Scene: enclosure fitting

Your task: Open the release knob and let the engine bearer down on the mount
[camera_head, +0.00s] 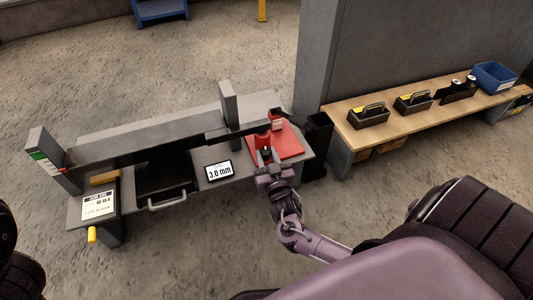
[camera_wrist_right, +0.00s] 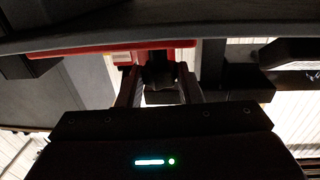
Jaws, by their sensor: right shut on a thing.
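The engine bearer, a long dark bar (camera_head: 155,140), runs across the grey bench between two upright grey posts, its right end by the red mount (camera_head: 290,145). A red upright part stands on the mount's near left side. My right gripper (camera_head: 265,158) reaches in from the front at that part. In the right wrist view the fingers (camera_wrist_right: 160,85) are shut on a dark block-like piece, which I take for the release knob (camera_wrist_right: 158,68). Red mount parts show just above. The knob is mostly hidden by the fingers in the head view. My left gripper is not in view.
A small display reading 3.0 mm (camera_head: 219,170) and a black tray with a handle (camera_head: 165,185) lie in front of the bar. A coloured scale (camera_head: 47,162) is on the left post. A wooden side bench (camera_head: 390,130) holds dark totes and a blue bin (camera_head: 494,77).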

